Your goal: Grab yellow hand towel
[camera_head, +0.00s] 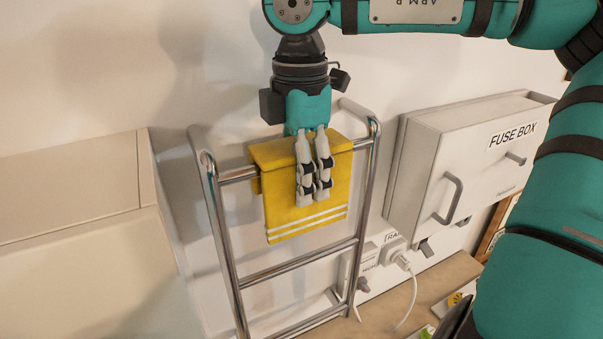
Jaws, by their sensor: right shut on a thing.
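The yellow hand towel (281,212) hangs folded over the upper rung of a chrome towel rack (222,249) in the middle of the view. It has white stripes near its lower edge. My right gripper (314,198) points down in front of the towel, its fingers close together and shut on it. The part of the towel behind the fingers is hidden. The towel still lies over the rung. My left gripper is not in view.
A grey fuse box (418,170) with handles is on the wall right of the rack. Below it are a white plug and cable (403,262) above a wooden surface (436,280). A pale cabinet-like block (80,240) stands at left.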

